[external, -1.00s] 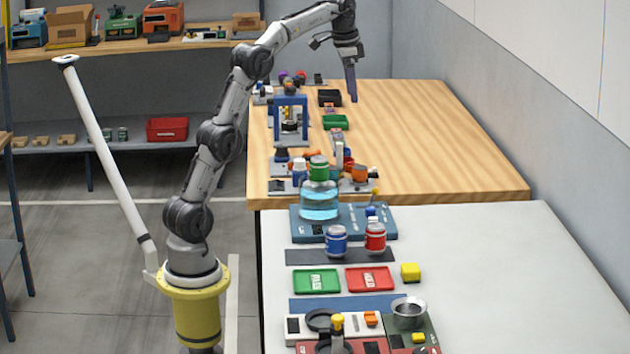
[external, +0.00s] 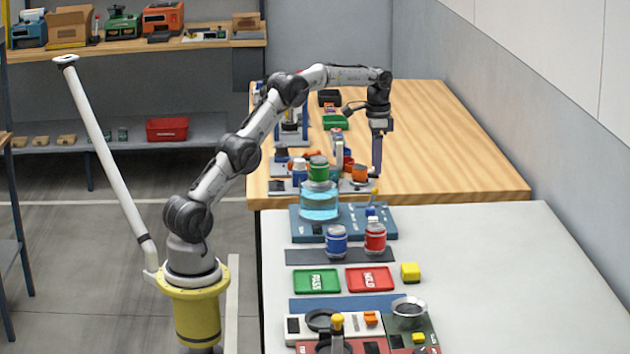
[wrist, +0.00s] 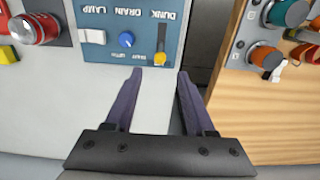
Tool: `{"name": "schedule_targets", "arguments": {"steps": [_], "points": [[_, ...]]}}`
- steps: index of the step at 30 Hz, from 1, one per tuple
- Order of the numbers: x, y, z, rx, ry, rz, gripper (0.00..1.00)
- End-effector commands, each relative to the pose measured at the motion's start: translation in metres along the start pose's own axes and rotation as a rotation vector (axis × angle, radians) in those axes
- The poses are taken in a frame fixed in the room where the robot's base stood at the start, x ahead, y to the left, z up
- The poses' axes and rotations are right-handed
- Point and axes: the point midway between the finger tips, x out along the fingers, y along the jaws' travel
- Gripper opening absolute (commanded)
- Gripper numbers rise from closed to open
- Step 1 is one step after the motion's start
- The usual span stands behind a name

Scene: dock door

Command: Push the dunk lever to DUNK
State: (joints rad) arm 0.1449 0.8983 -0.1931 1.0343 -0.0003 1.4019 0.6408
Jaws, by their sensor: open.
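The dunk lever has a small yellow knob (wrist: 160,58) in a slot on the blue panel (wrist: 130,15), with an upside-down DUNK label beyond it in the wrist view. In the external view, the knob (external: 375,191) shows near the back right of the blue station (external: 390,225). My gripper (wrist: 159,74) is open and empty, its two purple fingers pointing toward the lever. The knob appears just past and between the fingertips. In the external view, my gripper (external: 376,175) hangs pointing down just above the knob. I cannot tell whether they touch.
A blue knob (wrist: 126,40) and a white switch (wrist: 92,36) sit beside the lever on the panel. A clear tank (external: 319,203) of blue liquid stands left of it. Blue (external: 336,241) and red (external: 375,238) jars stand in front. The wooden table's right side is clear.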

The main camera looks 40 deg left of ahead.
Motion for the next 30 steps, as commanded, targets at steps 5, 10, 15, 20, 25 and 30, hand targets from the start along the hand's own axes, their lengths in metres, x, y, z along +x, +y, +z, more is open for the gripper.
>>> {"name": "schedule_targets", "arguments": {"steps": [5,10,15,20,25,30], "points": [[0.035,0.001,0.001,0.0,-0.003,0.003,0.55],[0.057,0.0,0.0,0.0,-0.001,0.001,0.55],[0.068,0.0,0.0,0.0,-0.001,0.001,0.55],[0.07,0.0,0.0,0.0,0.0,0.0,0.55],[0.069,0.0,0.0,0.0,0.0,0.0,0.49],[0.069,0.0,0.0,0.0,0.0,0.0,0.19]]}}
